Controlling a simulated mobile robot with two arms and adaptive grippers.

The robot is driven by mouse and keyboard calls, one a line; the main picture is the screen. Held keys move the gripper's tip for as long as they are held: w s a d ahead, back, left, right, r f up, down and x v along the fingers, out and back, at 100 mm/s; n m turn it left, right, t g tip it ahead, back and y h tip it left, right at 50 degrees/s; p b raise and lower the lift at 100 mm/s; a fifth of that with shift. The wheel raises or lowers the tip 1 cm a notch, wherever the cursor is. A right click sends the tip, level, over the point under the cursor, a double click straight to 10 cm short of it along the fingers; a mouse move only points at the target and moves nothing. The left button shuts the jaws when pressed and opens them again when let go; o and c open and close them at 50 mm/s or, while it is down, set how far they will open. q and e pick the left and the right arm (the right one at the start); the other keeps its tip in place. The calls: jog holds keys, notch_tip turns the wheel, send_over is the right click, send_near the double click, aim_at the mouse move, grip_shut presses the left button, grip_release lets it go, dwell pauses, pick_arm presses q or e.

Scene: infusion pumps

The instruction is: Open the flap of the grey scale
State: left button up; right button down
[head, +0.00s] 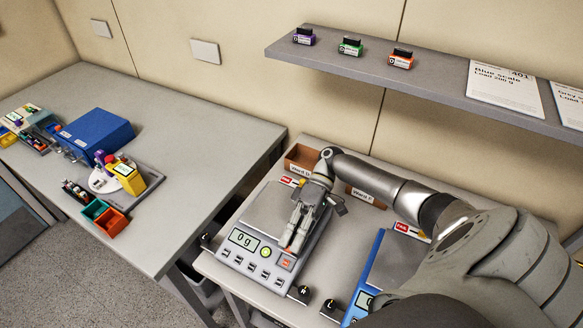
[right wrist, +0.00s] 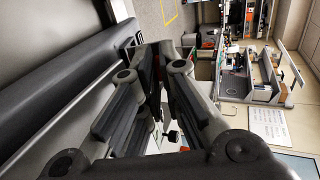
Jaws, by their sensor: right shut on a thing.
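The grey scale (head: 310,262) stands on the right-hand table in the head view, its display reading 0 g. Its flat grey top (head: 262,212) lies behind the display and buttons. My right gripper (head: 291,245) reaches down over the right front part of this top, fingers pointing toward the button panel. It is shut on what seems to be the flap, mostly hidden by the fingers. In the right wrist view the fingers (right wrist: 160,85) are close together, beside a large dark grey slab at the left. My left gripper is not in view.
The blue scale (head: 366,293) stands right of the grey one, partly behind my right arm. Brown bins (head: 299,158) stand behind. Two black knobbed items (head: 304,293) lie at the front edge. A shelf (head: 440,88) overhangs the back. The left table holds a blue box (head: 95,135).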

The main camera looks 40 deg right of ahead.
jog(key=shift+d+f+g+y+b, duration=0.2)
jog(key=shift+g+y+b, duration=0.25)
jog(key=shift+b, duration=0.25)
jog(key=c, duration=1.6)
grip_release()
